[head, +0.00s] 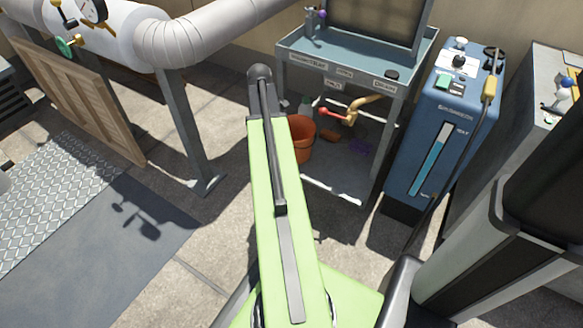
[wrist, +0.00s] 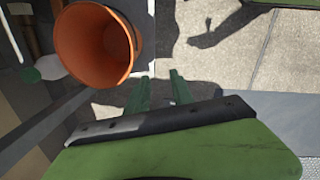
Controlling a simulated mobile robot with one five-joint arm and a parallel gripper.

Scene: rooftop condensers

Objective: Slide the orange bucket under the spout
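The orange bucket (head: 303,138) stands upright at the left side under the grey-blue bench, partly hidden behind my green arm in the head view. The brass spout (head: 362,103) with a red lever sticks out below the bench top, to the right of the bucket and higher. In the wrist view the bucket (wrist: 96,45) shows its open, empty-looking mouth at the upper left. My gripper (wrist: 160,92) has two green fingers held apart with nothing between them. The bucket is beside the left finger, not between the fingers; whether they touch is unclear. The head view hides my gripper.
The bench (head: 350,62) has legs around the bucket's space. A blue machine (head: 440,135) stands right. A pipe support post (head: 190,130) and a wooden panel (head: 75,95) stand left. Front floor is clear.

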